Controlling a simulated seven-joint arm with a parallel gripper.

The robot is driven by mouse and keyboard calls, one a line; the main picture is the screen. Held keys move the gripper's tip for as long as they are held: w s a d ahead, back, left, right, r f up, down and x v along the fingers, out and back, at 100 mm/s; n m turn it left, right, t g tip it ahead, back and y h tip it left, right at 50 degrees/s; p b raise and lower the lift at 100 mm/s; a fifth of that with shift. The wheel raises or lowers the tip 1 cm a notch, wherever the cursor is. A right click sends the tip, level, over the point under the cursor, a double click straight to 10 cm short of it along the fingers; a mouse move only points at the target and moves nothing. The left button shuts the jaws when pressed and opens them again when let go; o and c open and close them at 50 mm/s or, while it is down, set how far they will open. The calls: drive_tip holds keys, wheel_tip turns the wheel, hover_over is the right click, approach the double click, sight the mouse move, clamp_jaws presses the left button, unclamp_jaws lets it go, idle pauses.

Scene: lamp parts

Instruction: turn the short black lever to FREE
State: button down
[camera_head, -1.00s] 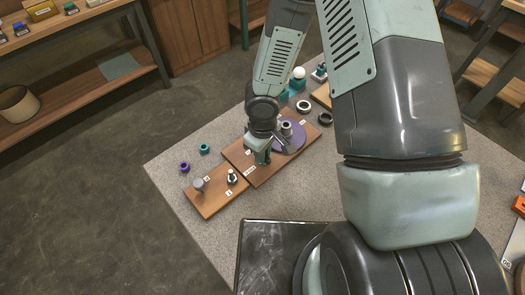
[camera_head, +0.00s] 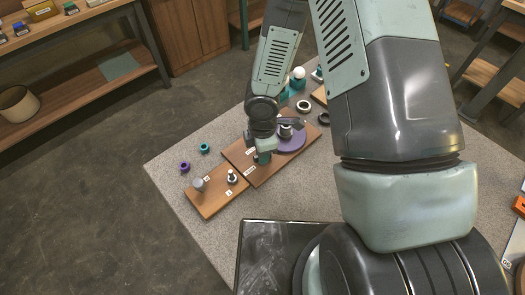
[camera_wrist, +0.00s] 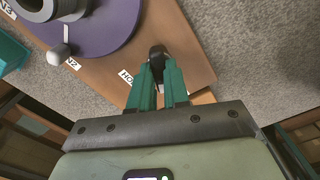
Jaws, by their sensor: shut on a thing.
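The short black lever (camera_wrist: 158,52) shows between my teal fingertips in the wrist view, on a brown wooden board (camera_wrist: 190,45). My gripper (camera_wrist: 158,78) is shut on it. A white label (camera_wrist: 125,77) beside the fingers begins with "HO"; the rest is hidden behind a finger. In the head view my gripper (camera_head: 263,159) is low over the board (camera_head: 238,160), and the lever is hidden there. I cannot read a FREE label in either view. Two small white labels lie on the board near my gripper in the head view.
A purple disc (camera_head: 291,140) with a grey hub sits on the same board, close to my gripper. A smaller board (camera_head: 208,203) with a grey knob and a metal post adjoins it at lower left. Teal and purple rings lie on the grey table beyond.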

drive_tip(key=n, duration=0.4)
drive_tip(key=shift+n, duration=0.4)
idle(0.4)
drive_tip(key=c, duration=1.1)
unclamp_jaws()
drive_tip(key=shift+r, duration=0.15)
wheel_tip(320, 180, up, 11)
drive_tip(key=shift+f, duration=0.2)
